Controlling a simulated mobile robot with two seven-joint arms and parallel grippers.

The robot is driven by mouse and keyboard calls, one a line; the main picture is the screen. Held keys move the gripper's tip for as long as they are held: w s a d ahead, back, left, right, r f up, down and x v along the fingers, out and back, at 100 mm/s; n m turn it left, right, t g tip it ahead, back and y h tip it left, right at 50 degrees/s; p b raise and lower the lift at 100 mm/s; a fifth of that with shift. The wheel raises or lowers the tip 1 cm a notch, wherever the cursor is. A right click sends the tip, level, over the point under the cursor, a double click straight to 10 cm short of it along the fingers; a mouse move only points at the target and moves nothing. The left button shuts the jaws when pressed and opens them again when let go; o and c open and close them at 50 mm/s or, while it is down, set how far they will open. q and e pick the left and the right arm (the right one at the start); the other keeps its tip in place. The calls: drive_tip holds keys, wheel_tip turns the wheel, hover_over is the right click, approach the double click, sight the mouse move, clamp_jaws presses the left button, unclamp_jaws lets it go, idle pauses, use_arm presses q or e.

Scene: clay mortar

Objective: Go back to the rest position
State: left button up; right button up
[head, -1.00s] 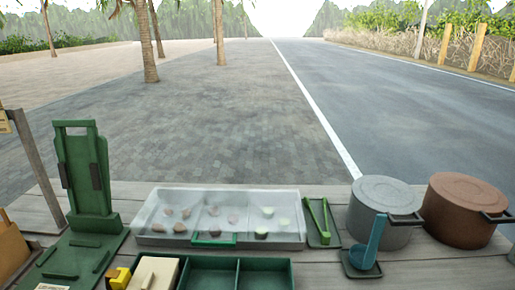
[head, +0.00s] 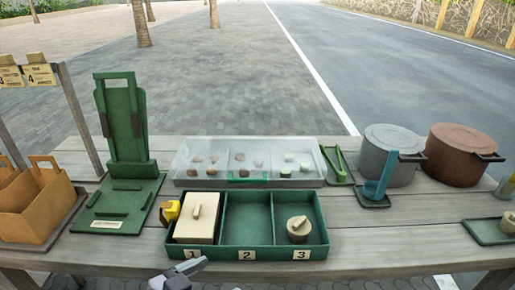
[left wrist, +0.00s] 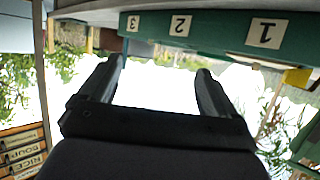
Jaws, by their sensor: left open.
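My left gripper (head: 180,272) shows at the bottom edge of the head view, in front of the table and below the tray. In the left wrist view its two fingers (left wrist: 159,70) are spread apart with nothing between them. The green tray (head: 264,253) has three compartments marked 1, 2 and 3, and it also shows upside down in the left wrist view (left wrist: 215,28). Compartment 1 holds a beige block with a handle (head: 196,222). Compartment 2 is empty. Compartment 3 holds a small round clay pot with a knob or stick on top (head: 299,230). My right gripper is not in view.
A clear-lidded case (head: 310,175) stands behind the tray. A green stand (head: 127,130), a yellow object (head: 170,212) and a cardboard carrier (head: 35,210) are at left.

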use_arm(q)
drive_tip(key=s+a+f+n+y, duration=0.3)
drive_tip(key=s+a+f, duration=0.1)
drive_tip(key=f, duration=0.4)
drive_tip(key=s+a+f+n+y+p, duration=0.1)
drive_tip(key=s+a+f+n+y, duration=0.2)
drive_tip(key=a+f, duration=0.4)
drive_tip(key=shift+s+f+y, duration=0.35)
drive_tip(key=shift+s+y, duration=0.15)
drive_tip(key=shift+s, duration=0.6)
